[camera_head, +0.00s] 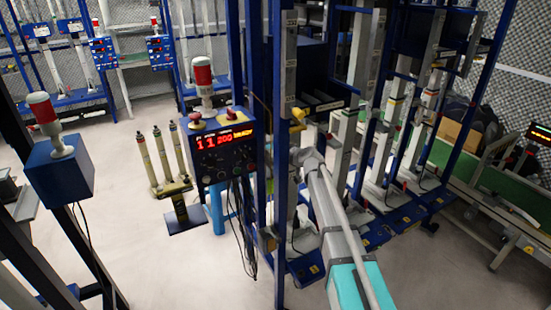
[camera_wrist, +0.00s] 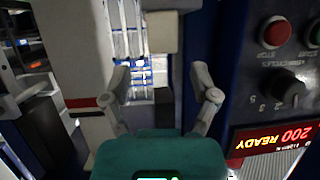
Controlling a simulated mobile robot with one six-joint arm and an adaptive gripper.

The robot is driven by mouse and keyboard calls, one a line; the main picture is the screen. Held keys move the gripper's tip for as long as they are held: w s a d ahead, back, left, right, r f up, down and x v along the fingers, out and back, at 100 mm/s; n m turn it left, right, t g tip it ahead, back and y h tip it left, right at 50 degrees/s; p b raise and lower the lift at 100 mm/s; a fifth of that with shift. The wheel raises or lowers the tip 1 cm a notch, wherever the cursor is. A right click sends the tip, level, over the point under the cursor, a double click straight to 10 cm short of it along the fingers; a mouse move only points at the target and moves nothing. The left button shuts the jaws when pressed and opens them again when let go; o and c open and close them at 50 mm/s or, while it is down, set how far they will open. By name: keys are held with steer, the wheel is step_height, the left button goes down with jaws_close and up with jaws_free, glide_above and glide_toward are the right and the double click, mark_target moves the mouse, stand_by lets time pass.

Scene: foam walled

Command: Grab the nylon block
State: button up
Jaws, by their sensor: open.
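A small cream-coloured block (camera_wrist: 162,32), which looks like the nylon block, shows at the top middle of the wrist view. It is beyond the fingertips and is not touched by them. My gripper (camera_wrist: 160,80) is open, with its two grey fingers spread and nothing between them. In the head view, my arm reaches away from the lower right towards the blue frame, and its end is partly hidden by a blue post. I cannot make out the block for certain in the head view.
A blue control box (camera_head: 224,148) with red digits stands left of my arm; its stop button (camera_wrist: 276,32) and dial are close on the right in the wrist view. A white column (camera_wrist: 75,50) stands close on the left. Open floor (camera_head: 150,255) lies at the lower left.

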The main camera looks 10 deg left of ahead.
steer(key=shift+w+a+f, duration=0.15)
steer(key=shift+w, duration=0.05)
steer(key=shift+b+x, duration=1)
steer(key=shift+x, duration=1.55)
steer(key=shift+s, duration=0.1)
steer(key=shift+c, duration=0.2)
jaws_close()
